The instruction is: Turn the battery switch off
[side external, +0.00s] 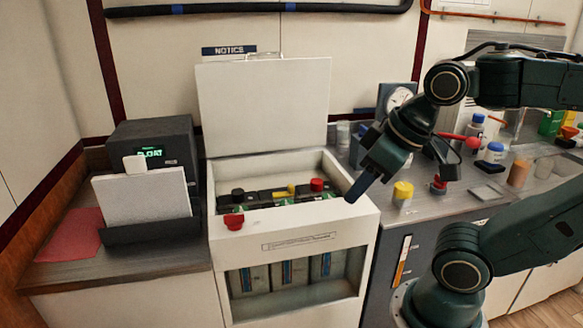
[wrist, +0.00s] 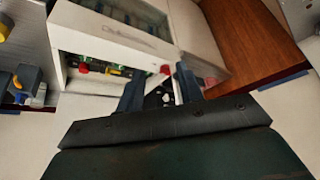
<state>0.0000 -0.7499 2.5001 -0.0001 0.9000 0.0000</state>
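A red knob (side external: 233,221), which looks like the battery switch, sits at the front left rim of the white battery box (side external: 300,255). It also shows as a red spot in the wrist view (wrist: 165,69), just beyond my fingertips. Its exact handle angle is too small to tell. My gripper (side external: 360,188) hangs over the right edge of the box, to the right of and apart from the knob. In the wrist view its two dark fingers (wrist: 160,86) stand apart with no held object visible between them.
The box's lid (side external: 265,103) stands open behind it. Inside are battery terminals with a red cap (side external: 317,185) and a black cap (side external: 238,194). A dark device (side external: 155,140) with a green display stands left. Bottles and a yellow-capped jar (side external: 403,191) stand right.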

